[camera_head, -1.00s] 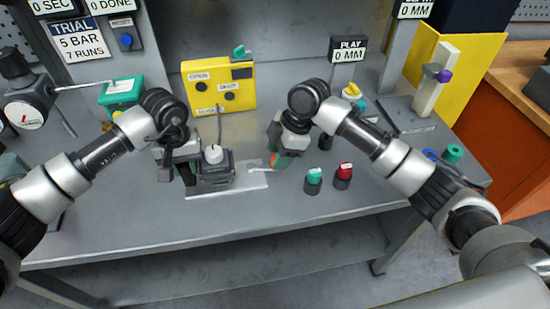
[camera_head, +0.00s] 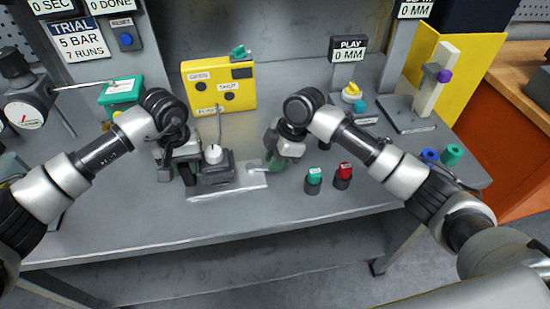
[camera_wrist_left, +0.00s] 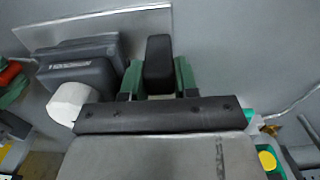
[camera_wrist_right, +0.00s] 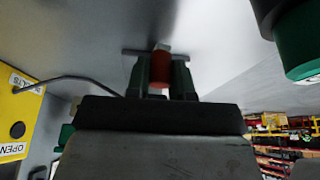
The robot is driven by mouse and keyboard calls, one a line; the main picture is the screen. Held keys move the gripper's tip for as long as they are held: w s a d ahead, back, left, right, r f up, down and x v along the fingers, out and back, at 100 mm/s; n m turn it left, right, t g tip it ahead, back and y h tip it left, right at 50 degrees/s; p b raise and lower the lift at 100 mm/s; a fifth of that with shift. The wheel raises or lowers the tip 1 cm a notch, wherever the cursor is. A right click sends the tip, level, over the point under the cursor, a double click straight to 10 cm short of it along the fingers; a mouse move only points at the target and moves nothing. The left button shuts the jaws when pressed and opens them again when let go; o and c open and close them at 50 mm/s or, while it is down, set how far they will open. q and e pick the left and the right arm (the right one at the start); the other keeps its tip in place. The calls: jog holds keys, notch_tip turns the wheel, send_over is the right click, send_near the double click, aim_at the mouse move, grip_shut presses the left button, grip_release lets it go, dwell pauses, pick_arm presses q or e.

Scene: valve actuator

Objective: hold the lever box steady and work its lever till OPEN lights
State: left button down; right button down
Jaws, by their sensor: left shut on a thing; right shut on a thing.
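The dark grey lever box (camera_head: 216,172) with a white knob on top stands on a pale plate in the head view. It also shows in the left wrist view (camera_wrist_left: 82,72). My left gripper (camera_head: 186,172) is at its left side, shut on a dark upright block (camera_wrist_left: 158,62) beside the box. My right gripper (camera_head: 276,162) is right of the box, shut on a red grip (camera_wrist_right: 160,68) at a thin grey bar. The lever's link to the box is partly hidden. The yellow panel (camera_head: 235,96) behind has OPEN and SHUT labels; both round lamps look dark.
A green button (camera_head: 314,177) and a red button (camera_head: 345,172) stand right of my right gripper. A green box (camera_head: 121,93) lies at the left back. A stand with a purple knob (camera_head: 444,76) is at the right. The table's front is clear.

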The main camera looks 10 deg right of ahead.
jog(key=shift+s, duration=0.15)
jog(key=s+m, duration=0.1)
jog(key=m+t, duration=0.1)
jog(key=m, duration=0.1)
jog(key=shift+s+a, duration=0.35)
jog(key=m, duration=0.1)
jog(key=s+a+m+t, duration=0.1)
jog(key=m+h, duration=0.1)
jog(key=m, duration=0.1)
jog(key=shift+s+a+t, duration=0.15)
jog(key=shift+s+t, duration=0.1)
jog(key=shift+t, duration=0.05)
jog(key=a+m, duration=0.1)
jog(key=m, duration=0.1)
jog(key=s+a+m+t, duration=0.1)
jog(key=m, duration=0.1)
jog(key=shift+s+h, duration=0.1)
jog(key=shift+h, duration=0.3)
jog(key=shift+s+a+m+t+h, duration=0.15)
jog(key=shift+a+m+h, duration=0.25)
jog(key=shift+m, duration=0.6)
jog(key=shift+a+m+t+h, duration=0.3)
jog(key=shift+a+m, duration=0.2)
jog(key=shift+m, duration=0.5)
jog(key=c, duration=1)
grip_release()
